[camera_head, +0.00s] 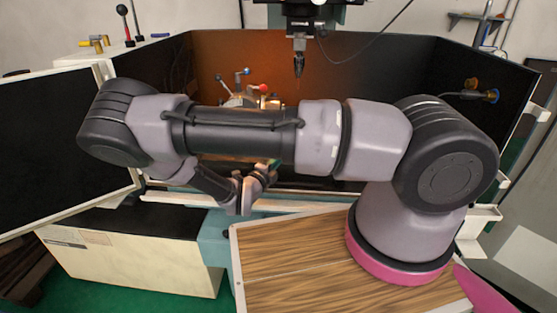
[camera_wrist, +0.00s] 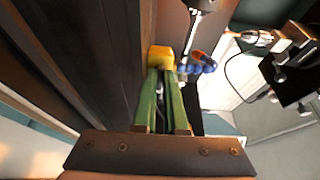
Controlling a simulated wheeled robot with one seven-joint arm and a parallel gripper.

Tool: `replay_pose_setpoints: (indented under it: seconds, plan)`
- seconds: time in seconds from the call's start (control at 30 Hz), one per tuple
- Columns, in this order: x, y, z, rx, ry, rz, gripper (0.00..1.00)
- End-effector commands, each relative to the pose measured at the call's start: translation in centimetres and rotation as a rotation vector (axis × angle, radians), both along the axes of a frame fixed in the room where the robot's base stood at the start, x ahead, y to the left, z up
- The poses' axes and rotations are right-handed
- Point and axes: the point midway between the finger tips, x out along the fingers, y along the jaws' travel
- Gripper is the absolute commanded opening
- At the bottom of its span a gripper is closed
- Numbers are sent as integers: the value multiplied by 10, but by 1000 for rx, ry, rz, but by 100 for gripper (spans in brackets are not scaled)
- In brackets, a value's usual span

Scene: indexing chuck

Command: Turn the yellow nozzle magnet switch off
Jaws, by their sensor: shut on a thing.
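My gripper (camera_wrist: 160,75) has long green fingers that close together at their tips. The tips meet a small yellow block (camera_wrist: 160,56) in the wrist view, and the gripper is shut on it. Whether this block is the nozzle's magnet switch itself I cannot tell. Just right of it, a blue and orange jointed piece (camera_wrist: 198,63) shows. In the head view my gripper (camera_head: 274,163) is low, behind my arm link, near the enclosure's front edge; what it holds there is hidden.
A dark spindle (camera_head: 299,60) hangs above the enclosure. Behind my arm stands a fixture with red and blue knobs (camera_head: 240,92). A blue and yellow-orange fitting (camera_head: 483,94) sits on the right wall. A wooden-topped table (camera_head: 285,265) lies in front.

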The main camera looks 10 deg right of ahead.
Motion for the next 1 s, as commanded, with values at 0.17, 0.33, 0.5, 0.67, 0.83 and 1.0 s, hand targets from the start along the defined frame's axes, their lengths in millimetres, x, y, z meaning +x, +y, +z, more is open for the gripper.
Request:
replay_pose_setpoints:
  seconds: [0.17,0.33,0.5,0.67,0.83,1.0]
  plan:
    - [-1,0,-1,-7,9,0,0]
    - [-1,0,-1,-7,9,0,0]
    - [0,0,-1,-7,9,0,36]
    - [0,0,-1,-6,9,0,40]
    - [0,0,-2,-3,8,1,40]
    - [0,0,-2,52,-40,0,40]
